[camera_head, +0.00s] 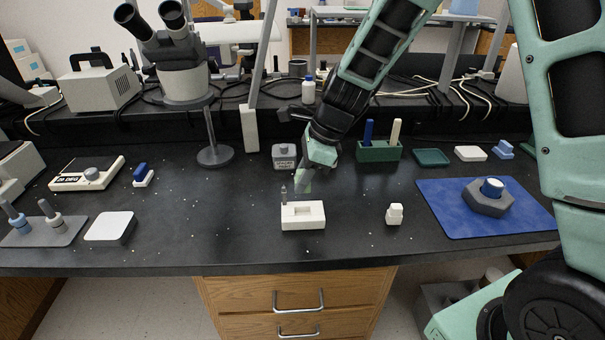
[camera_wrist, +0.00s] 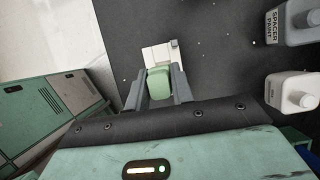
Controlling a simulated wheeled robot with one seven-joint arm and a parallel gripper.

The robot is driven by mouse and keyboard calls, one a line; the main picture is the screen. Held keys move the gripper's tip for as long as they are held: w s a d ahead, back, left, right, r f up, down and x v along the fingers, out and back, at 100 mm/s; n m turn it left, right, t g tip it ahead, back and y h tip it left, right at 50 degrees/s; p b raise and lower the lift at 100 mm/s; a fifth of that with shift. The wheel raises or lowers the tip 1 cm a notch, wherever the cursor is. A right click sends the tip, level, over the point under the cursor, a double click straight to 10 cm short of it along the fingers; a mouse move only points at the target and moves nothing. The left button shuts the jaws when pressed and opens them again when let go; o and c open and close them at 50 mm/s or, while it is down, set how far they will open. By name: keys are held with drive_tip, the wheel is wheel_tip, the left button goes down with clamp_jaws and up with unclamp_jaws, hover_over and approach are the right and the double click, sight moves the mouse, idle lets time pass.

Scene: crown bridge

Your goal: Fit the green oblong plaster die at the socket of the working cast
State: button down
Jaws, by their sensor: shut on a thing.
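The working cast (camera_head: 290,221) is a white block on the black bench, with a rectangular socket (camera_head: 309,210) in its top and a small grey post (camera_head: 284,194) at its left. My gripper (camera_head: 305,176) points down above and just behind the cast. It is shut on the green plaster die (camera_head: 303,185), which appears apart from the cast. In the wrist view the die (camera_wrist: 159,84) sits between the two grey fingers, and the cast (camera_wrist: 158,53) shows beyond it, partly covered. The die's lower end and the socket are hidden there.
A spacer paint bottle (camera_head: 284,157) stands behind the cast, and a small white bottle (camera_head: 394,214) stands to its right. A green rack (camera_head: 378,152) with blue and cream sticks is behind right. A blue mat (camera_head: 447,219) holds a grey hexagonal piece. Bench left of the cast is mostly clear.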

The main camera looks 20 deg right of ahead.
drive_tip(key=shift+f+b, duration=1.55)
drive_tip(key=shift+f, duration=1.1)
drive_tip(key=shift+p, duration=0.8)
drive_tip(key=shift+f+b, duration=0.55)
drive_tip(key=shift+f, duration=0.3)
drive_tip(key=c, duration=1.1)
unclamp_jaws()
drive_tip(key=p+v, duration=0.2)
drive_tip(key=v, duration=1)
